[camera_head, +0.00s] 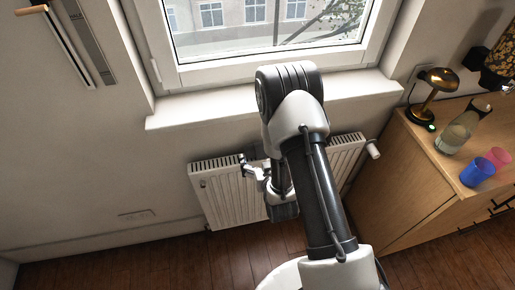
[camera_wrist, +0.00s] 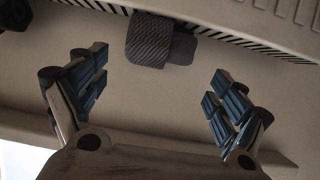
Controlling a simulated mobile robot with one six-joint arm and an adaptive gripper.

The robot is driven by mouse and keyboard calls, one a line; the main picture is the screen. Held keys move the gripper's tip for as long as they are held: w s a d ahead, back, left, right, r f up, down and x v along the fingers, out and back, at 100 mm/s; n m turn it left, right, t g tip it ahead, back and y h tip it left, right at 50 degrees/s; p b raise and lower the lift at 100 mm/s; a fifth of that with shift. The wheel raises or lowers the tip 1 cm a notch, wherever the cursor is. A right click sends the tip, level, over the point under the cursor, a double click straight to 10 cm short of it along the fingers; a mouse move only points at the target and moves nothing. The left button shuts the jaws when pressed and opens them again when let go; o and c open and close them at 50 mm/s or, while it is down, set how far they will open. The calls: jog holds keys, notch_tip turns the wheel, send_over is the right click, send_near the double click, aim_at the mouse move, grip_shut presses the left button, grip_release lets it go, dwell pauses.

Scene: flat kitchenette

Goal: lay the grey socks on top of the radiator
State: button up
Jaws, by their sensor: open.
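The grey socks (camera_wrist: 148,42), a dark ribbed bundle, show at the top middle of the wrist view. They lie at the slotted top of the radiator (camera_wrist: 225,33), overlapping its edge on the wall side. The white radiator also shows below the window in the head view (camera_head: 222,200). My gripper (camera_wrist: 158,75) is open, its two dark-padded fingers wide apart and apart from the socks. In the head view my gripper (camera_head: 250,168) is small, over the radiator's top edge. I cannot clearly make out the socks there.
A window sill (camera_head: 200,111) juts out above the radiator. A valve (camera_head: 373,149) is at its right end. A wooden cabinet (camera_head: 400,180) stands right, bearing a lamp (camera_head: 431,96), a glass carafe (camera_head: 455,133), a blue cup (camera_head: 477,172) and a pink cup (camera_head: 498,157).

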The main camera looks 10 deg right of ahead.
jog(key=s+r+g, duration=0.2)
jog(key=s+r, duration=0.1)
jog(key=r, duration=0.7)
jog(key=s+r+g, duration=0.2)
jog(key=r, duration=0.8)
jog(key=s+r+g, duration=0.2)
jog(key=s+r, duration=0.3)
jog(key=s, duration=0.7)
jog(key=s+r+g, duration=0.3)
jog(key=s+r, duration=0.3)
jog(key=s, duration=0.6)
jog(key=shift+s+r+p, duration=0.25)
jog(key=shift+r+p, duration=0.05)
jog(key=shift+p, duration=0.05)
jog(key=shift+d, duration=0.15)
